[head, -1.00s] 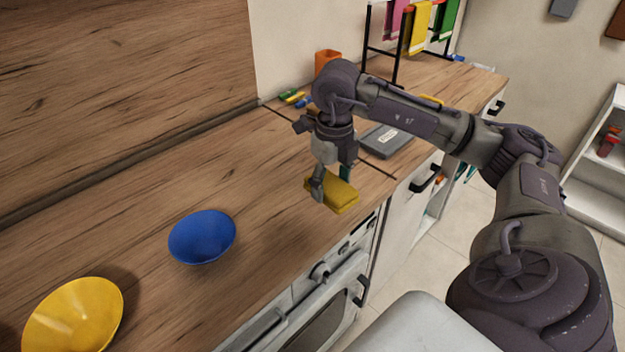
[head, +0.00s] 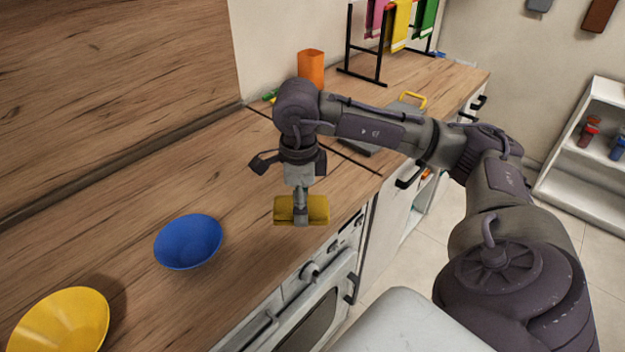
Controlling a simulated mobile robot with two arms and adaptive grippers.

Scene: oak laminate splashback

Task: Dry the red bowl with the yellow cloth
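My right gripper (head: 301,205) is shut on a yellow, block-shaped piece (head: 286,211), held above the counter near its front edge. I cannot tell whether it is a folded cloth or a sponge. A separate yellow cloth (head: 401,25) hangs on the black rack at the back. The red bowl is not in view. A blue bowl (head: 188,241) stands on the counter to the left of the gripper, apart from it. A yellow bowl (head: 60,322) is at the lower left, cut by the frame edge. My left gripper is not in view.
The rack (head: 364,62) also holds pink and green cloths. An orange cup (head: 311,68) stands behind my arm. A grey board with a yellow handle (head: 413,99) is partly hidden. An oven (head: 318,311) is below the counter. Counter (head: 120,200) around the blue bowl is clear.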

